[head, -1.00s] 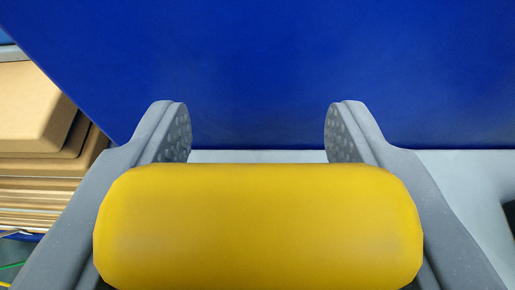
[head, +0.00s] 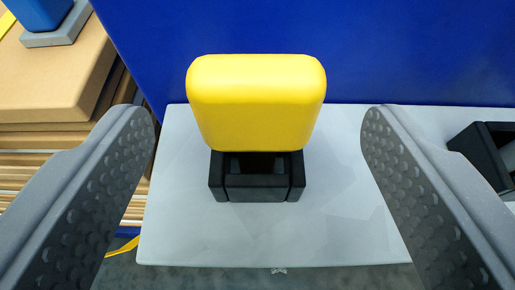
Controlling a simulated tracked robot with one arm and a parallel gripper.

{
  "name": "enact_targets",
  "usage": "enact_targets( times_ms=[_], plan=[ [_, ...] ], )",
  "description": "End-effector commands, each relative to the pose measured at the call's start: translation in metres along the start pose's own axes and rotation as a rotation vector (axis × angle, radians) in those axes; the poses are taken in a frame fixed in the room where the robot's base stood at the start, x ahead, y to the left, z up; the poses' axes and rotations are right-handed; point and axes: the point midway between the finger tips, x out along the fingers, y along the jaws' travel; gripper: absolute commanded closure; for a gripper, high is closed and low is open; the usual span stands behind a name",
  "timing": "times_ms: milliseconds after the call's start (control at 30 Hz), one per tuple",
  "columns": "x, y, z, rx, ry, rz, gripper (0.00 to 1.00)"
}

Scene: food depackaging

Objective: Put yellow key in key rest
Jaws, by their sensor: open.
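The yellow key (head: 257,100) is a rounded yellow block in the head view, above the middle. It stands on a black key rest (head: 257,187), with its lower end at the rest; how deep it sits is hidden. My gripper (head: 250,140) is open, its two grey dimpled fingers wide apart to the left and right of the key. Neither finger touches the key, and nothing is held.
The rest stands on a light grey shelf (head: 340,220) against a blue wall (head: 420,50). Another black holder (head: 485,155) is at the right edge. Stacked cardboard (head: 50,70) lies at the left, with a blue object on a grey base (head: 52,20) on top.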

Motion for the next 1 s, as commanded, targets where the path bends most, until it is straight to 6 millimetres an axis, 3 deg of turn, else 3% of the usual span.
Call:
enact_targets(
  times_ms=[500,1000],
  plan=[
    [-0.069,0.0,0.001,0.0,-0.002,-0.001,0.31],
    [-0.08,0.0,0.001,0.001,-0.003,-0.001,0.31]
  ],
)
